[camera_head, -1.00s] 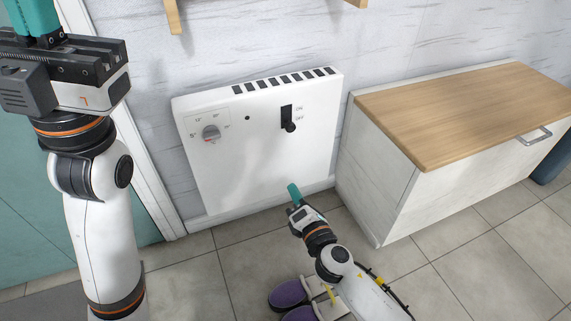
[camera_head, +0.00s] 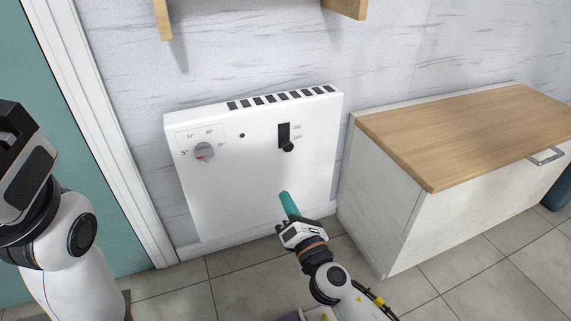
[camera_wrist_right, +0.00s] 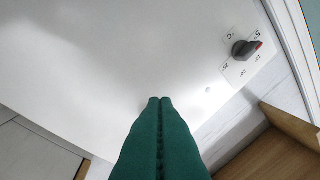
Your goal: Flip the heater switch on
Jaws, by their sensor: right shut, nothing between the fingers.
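The white heater (camera_head: 235,185) stands against the wall. Its switch (camera_head: 287,146) is a black lever in a dark slot on the upper right of the front panel, with the knob at the lower end, by the OFF label. My right gripper (camera_head: 285,195) has its teal fingers shut and empty, below the switch and in front of the panel. In the right wrist view the shut fingers (camera_wrist_right: 159,100) point at the white panel, and the switch is not seen there. My left arm is at the left edge of the head view; its fingertips are out of the picture.
A grey temperature dial (camera_head: 204,151) is at the heater's upper left; it also shows in the right wrist view (camera_wrist_right: 243,49). A cabinet with a wooden top (camera_head: 460,130) stands close on the right. A wooden shelf bracket (camera_head: 345,8) juts out above. A door frame is on the left.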

